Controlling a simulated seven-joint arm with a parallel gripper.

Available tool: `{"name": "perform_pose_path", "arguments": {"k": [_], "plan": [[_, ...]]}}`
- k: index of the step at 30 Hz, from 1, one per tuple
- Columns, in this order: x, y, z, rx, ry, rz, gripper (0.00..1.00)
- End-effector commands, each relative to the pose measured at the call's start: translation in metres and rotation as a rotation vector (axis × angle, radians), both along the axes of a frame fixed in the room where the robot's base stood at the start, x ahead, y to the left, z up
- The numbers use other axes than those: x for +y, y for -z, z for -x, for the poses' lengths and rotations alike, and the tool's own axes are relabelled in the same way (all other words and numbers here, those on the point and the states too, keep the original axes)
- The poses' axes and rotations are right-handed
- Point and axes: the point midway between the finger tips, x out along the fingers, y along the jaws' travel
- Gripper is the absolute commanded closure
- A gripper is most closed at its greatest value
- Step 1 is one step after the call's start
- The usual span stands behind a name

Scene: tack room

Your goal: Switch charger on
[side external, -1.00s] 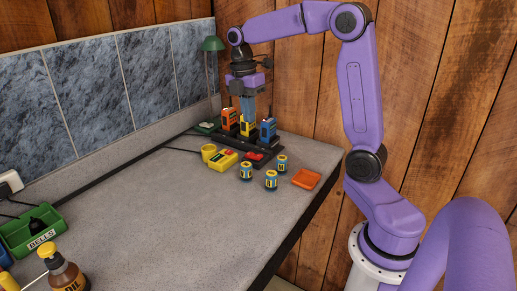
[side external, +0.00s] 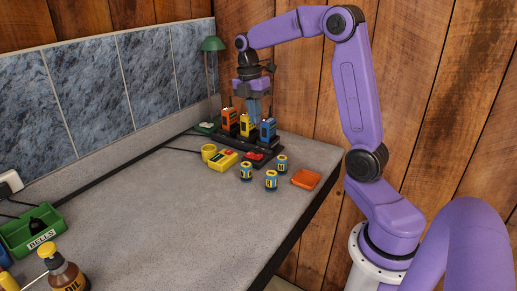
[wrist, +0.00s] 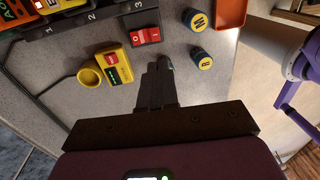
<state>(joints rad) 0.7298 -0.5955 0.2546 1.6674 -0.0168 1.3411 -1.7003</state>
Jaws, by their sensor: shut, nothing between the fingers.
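The black charger strip stands at the back of the bench, with an orange, a yellow and a blue handset upright in it. Its numbered edge (wrist: 90,25) shows in the wrist view. A red rocker switch (wrist: 145,35) marked O and I sits at the strip's end; it also shows in the side view (side external: 254,155). Which side is pressed, I cannot tell. My gripper (side external: 256,115) is shut and empty, above the bench and partly behind the handsets in the side view. In the wrist view its fingertips (wrist: 159,66) appear just below the switch, apart from it.
A yellow box (side external: 222,161) and yellow cup (side external: 208,152) stand left of the switch. Several blue-yellow jars, including one (side external: 271,180), and an orange tray (side external: 305,179) stand right. A green lamp (side external: 212,44) is behind. The front bench is largely clear.

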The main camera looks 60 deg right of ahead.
Motion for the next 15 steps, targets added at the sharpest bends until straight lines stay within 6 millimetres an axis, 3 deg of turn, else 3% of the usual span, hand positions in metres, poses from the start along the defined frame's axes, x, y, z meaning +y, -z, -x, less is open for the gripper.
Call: {"name": "perform_pose_path", "arguments": {"k": [15], "plan": [[0.0, 0.091, 0.012, 0.003, 0.0, -0.001, 1.0]]}}
